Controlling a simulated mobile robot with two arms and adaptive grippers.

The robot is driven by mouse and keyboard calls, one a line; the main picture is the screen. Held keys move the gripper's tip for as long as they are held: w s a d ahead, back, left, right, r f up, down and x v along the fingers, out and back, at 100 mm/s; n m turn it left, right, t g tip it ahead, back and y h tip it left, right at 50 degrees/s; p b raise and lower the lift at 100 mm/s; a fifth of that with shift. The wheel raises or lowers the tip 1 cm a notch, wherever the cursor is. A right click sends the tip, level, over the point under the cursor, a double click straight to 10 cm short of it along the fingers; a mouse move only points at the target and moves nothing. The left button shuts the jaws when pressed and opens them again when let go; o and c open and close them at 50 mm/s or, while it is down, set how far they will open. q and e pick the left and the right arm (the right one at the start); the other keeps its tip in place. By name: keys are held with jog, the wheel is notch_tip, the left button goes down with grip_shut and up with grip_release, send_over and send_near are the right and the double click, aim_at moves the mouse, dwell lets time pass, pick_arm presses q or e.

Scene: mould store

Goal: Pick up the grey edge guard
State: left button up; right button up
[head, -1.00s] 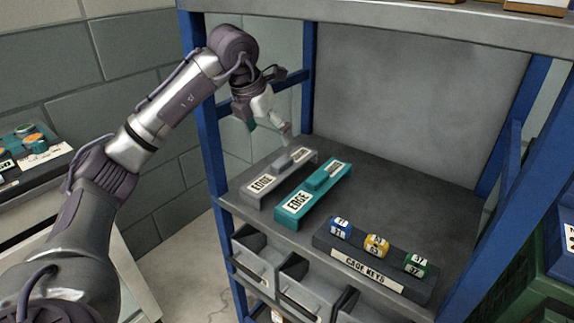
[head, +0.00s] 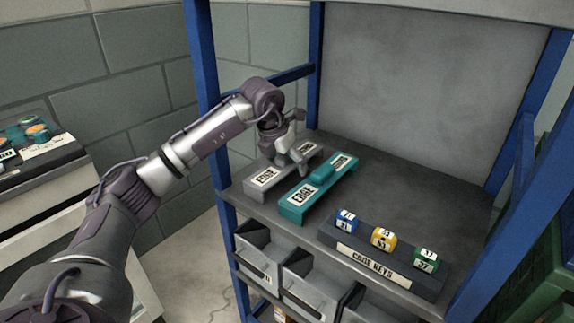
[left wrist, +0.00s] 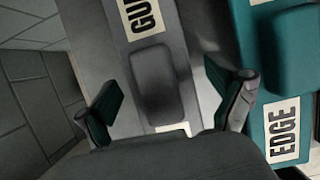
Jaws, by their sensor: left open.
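The grey edge guard (head: 262,188) lies on the shelf's left part, with a raised grip block and white labels. My left gripper (head: 291,164) is over its middle and hides part of it. In the left wrist view, the grey edge guard (left wrist: 154,80) runs between the open fingers of my left gripper (left wrist: 166,98), one finger on each side of the raised block. I cannot tell whether the fingers touch it. My right gripper is not in view.
A similar teal edge guard (head: 318,187) lies close beside the grey one, on its right. A code keys holder (head: 375,268) with blue, yellow and green blocks stands at the shelf's front. Blue posts (head: 203,95) frame the shelf. Its back right is clear.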

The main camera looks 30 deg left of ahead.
pick_arm(q)
jog(key=c, duration=1.1)
jog(key=shift+c, duration=0.3)
jog(key=shift+r, duration=0.55)
jog(key=r, duration=0.2)
jog(key=d+r+p, duration=0.1)
jog(key=shift+s+d+r, duration=0.1)
jog(key=shift+d+r, duration=0.05)
jog(key=shift+r, duration=0.25)
jog(key=s+d+r, duration=0.1)
jog(key=d+r, duration=0.1)
jog(key=d, duration=0.1)
jog(key=s+d+r+p, duration=0.1)
jog(key=d+r, duration=0.1)
jog(key=d, duration=0.1)
jog(key=s+d+r, duration=0.1)
jog(key=d+r, duration=0.1)
jog(key=d, duration=0.1)
jog(key=shift+s+d, duration=0.35)
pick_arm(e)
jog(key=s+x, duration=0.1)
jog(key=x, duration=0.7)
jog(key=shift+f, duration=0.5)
